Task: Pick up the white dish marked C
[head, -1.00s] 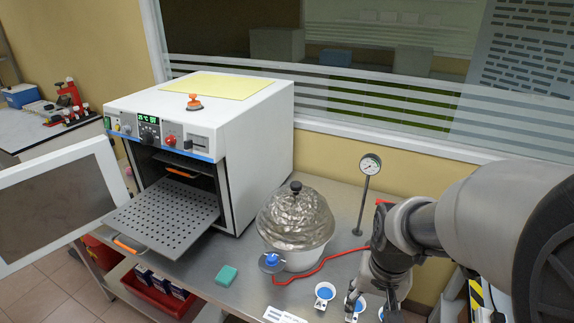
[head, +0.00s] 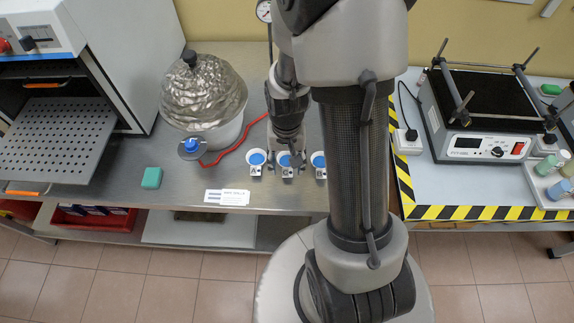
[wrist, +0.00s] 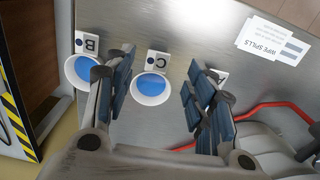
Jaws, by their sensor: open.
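The white dish marked C (wrist: 151,88), with a blue inside and a tag lettered C (wrist: 157,62), stands on the metal bench between my spread fingers in the wrist view. In the head view it is the middle dish (head: 284,160) of a row of three. My gripper (wrist: 160,60) is open and empty above it, one finger on each side; the head view shows it just over the middle dish (head: 291,156). I cannot tell its exact height. Dish B (wrist: 80,72) is partly behind the left finger. Tag A (wrist: 221,76) shows beyond the right finger; its dish is mostly hidden.
Neighbouring dishes stand close on both sides. A red hose (head: 232,142), a foil-covered dome (head: 203,95), a green block (head: 152,178) and a wipe-spills card (head: 228,197) are on the bench. An oven with its perforated shelf out (head: 55,140) is left; a striped-edge table (head: 440,212) is right.

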